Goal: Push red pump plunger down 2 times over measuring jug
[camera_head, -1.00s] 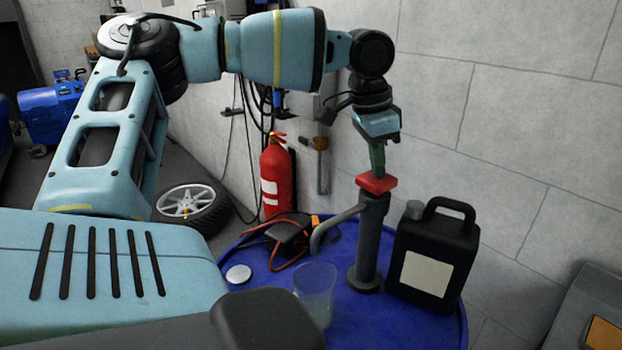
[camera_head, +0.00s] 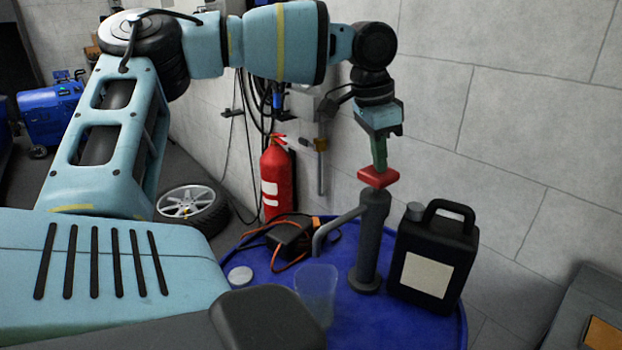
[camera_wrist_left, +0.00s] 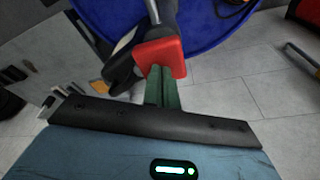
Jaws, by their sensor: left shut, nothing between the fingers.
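The red pump plunger (camera_head: 378,177) caps a grey upright pump (camera_head: 369,245) with a curved spout on the blue drum top. The clear measuring jug (camera_head: 316,290) stands below and in front of the spout. My left gripper (camera_head: 379,163) is shut and empty, with its green fingertips at the top of the plunger. In the left wrist view the fingers (camera_wrist_left: 163,88) overlap the edge of the red plunger (camera_wrist_left: 160,57); contact looks likely. My right gripper does not show.
A black canister (camera_head: 436,255) with a pale label stands right of the pump. A black device with orange cable (camera_head: 290,238) and a pale disc (camera_head: 239,276) lie on the drum top (camera_head: 390,325). A red fire extinguisher (camera_head: 277,180) hangs behind. The grey wall is close behind the pump.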

